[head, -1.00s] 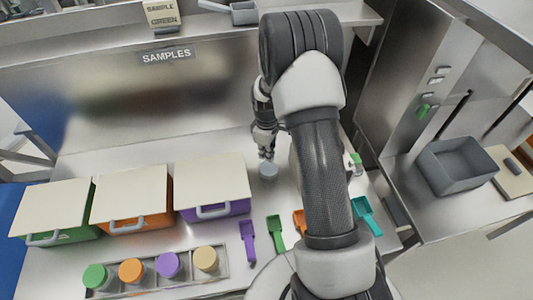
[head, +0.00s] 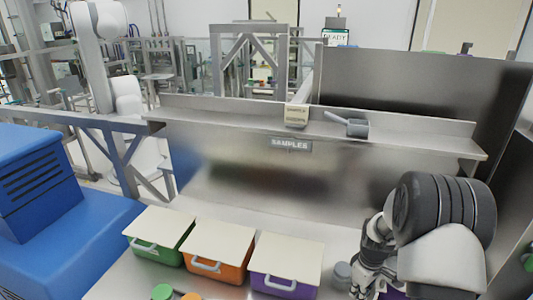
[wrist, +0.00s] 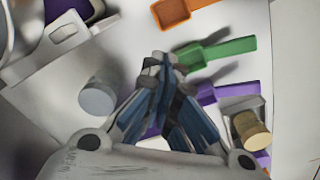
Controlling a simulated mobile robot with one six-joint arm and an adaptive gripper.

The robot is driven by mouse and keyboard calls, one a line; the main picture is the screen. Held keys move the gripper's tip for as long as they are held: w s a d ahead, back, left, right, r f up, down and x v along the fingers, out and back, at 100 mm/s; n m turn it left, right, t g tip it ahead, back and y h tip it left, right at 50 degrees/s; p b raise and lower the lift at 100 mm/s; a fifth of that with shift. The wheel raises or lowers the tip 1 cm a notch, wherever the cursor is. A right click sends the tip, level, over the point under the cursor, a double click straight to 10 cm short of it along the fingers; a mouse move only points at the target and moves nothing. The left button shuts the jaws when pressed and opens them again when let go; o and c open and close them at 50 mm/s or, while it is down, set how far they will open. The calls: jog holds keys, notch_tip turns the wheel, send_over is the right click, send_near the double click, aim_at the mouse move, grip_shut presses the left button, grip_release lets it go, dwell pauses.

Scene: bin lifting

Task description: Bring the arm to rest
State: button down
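My gripper (head: 365,290) is at the lower right of the head view, at the end of my bent arm, next to a small grey round container (head: 342,272). In the wrist view my gripper (wrist: 161,62) has its blue-grey fingers drawn together at the tips, with nothing seen between them. The grey container (wrist: 97,98) stands on the bench to the left of the fingers, apart from them in that picture. The fingertips are hard to make out in the head view.
Green (head: 160,235), orange (head: 217,250) and purple (head: 286,264) lidded bins stand left of my arm. A shelf (head: 230,120) holds a grey scoop (head: 356,128). Orange (wrist: 175,12), green (wrist: 215,52) and purple (wrist: 228,92) scoops lie near a tan-lidded jar (wrist: 252,135).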

jog(key=s+a+r+m+t+b, duration=0.1)
jog(key=s+a+r+m+b, duration=0.2)
jog(key=r, duration=0.6)
jog(key=s+a+r+m+t+b, duration=0.1)
jog(key=s+a+r+b, duration=0.3)
jog(key=r, duration=0.5)
jog(key=s+a+m+t+b, duration=0.1)
jog(key=s+a, duration=0.2)
jog(key=s, duration=0.6)
jog(key=s+a+r+m+t+b, duration=0.1)
jog(key=s+a+m+b, duration=0.1)
jog(key=s, duration=0.7)
jog(key=shift+s+a+r+t+b, duration=0.15)
jog(key=shift+s+a+t+b, duration=0.15)
jog(key=shift+a, duration=0.5)
